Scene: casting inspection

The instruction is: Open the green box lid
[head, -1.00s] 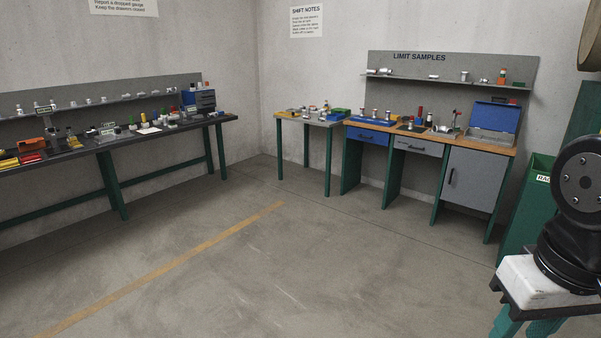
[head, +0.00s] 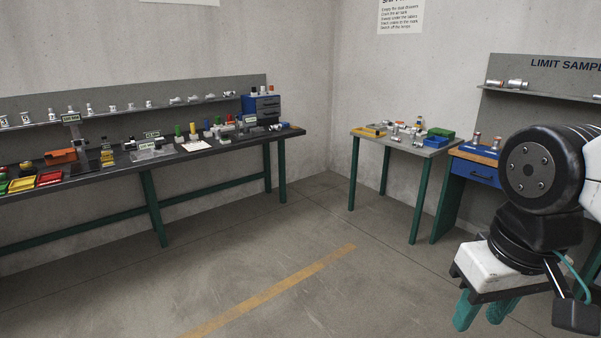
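A small green box (head: 440,134) sits at the back right of the small table (head: 385,139), in the right half of the head view. Its top looks flat and closed, but it is too small to make out the lid seam or handle. Blue shows low beside it. My arm is at the right, in front of the workbench and well apart from the green box.
A long dark bench (head: 220,141) with gauges and bins runs along the left wall. A workbench with a blue drawer (head: 474,172) stands right of the small table, partly behind my arm. The floor (head: 270,255) before the tables is clear, with a yellow line (head: 280,287).

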